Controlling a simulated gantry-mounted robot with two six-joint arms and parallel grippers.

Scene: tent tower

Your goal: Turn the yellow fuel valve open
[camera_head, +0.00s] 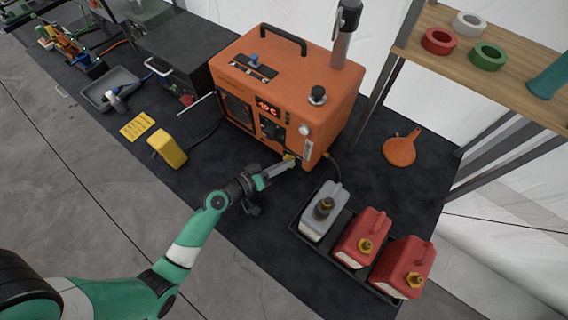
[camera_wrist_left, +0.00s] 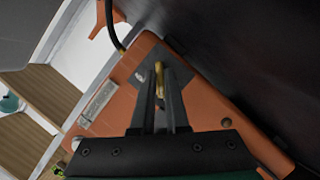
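The yellow fuel valve (camera_head: 289,157) is low on the front right corner of the orange heater unit (camera_head: 290,85). My left gripper (camera_head: 282,167) reaches it from the front left and partly covers it. In the left wrist view the valve's yellow handle (camera_wrist_left: 159,82) sits between the two fingertips of my left gripper (camera_wrist_left: 160,95). The fingers are close together and seem to touch it on both sides. The handle's exact angle is hard to read. My right gripper is in neither view.
A tray with a grey can (camera_head: 324,211) and two red cans (camera_head: 360,237) stands right of the gripper. An orange funnel (camera_head: 400,150) lies behind them. A black hose (camera_head: 333,166) runs beside the valve. A yellow box (camera_head: 167,149) is at the left.

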